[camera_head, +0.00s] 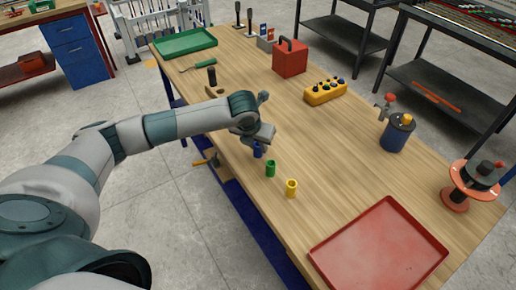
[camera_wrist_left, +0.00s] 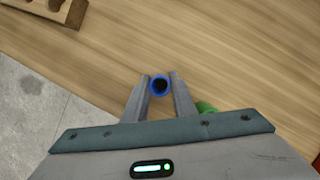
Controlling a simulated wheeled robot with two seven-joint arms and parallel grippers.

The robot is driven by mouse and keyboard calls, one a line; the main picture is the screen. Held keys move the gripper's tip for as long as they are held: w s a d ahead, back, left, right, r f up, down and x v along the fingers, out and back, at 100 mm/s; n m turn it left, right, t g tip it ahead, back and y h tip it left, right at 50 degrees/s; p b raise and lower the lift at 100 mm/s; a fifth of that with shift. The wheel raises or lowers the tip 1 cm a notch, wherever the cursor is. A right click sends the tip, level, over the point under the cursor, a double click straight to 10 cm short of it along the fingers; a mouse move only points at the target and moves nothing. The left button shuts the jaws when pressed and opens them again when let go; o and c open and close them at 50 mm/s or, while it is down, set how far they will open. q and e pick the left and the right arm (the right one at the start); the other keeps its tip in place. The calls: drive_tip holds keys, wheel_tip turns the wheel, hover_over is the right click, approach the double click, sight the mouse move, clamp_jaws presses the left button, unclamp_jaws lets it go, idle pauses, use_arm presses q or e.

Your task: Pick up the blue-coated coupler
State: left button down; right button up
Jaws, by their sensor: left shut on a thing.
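The blue-coated coupler (camera_head: 258,151) stands near the left edge of the wooden table, in line with a green coupler (camera_head: 270,169) and a yellow coupler (camera_head: 291,188). My left gripper (camera_head: 258,146) is over it, with its fingers shut on it. In the left wrist view the blue coupler (camera_wrist_left: 160,84) shows as a ring with a dark hole between the two fingertips (camera_wrist_left: 160,82). The green coupler (camera_wrist_left: 205,107) is partly hidden behind the gripper body there. I cannot tell whether the blue coupler is clear of the table. My right gripper is not in view.
A red tray (camera_head: 380,250) lies at the near right and a green tray (camera_head: 185,43) at the far left. A red box (camera_head: 290,58), a yellow button box (camera_head: 325,91) and a blue container (camera_head: 397,133) stand farther back. The table middle is clear.

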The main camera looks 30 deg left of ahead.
use_arm(q)
drive_tip(key=shift+r, duration=0.1)
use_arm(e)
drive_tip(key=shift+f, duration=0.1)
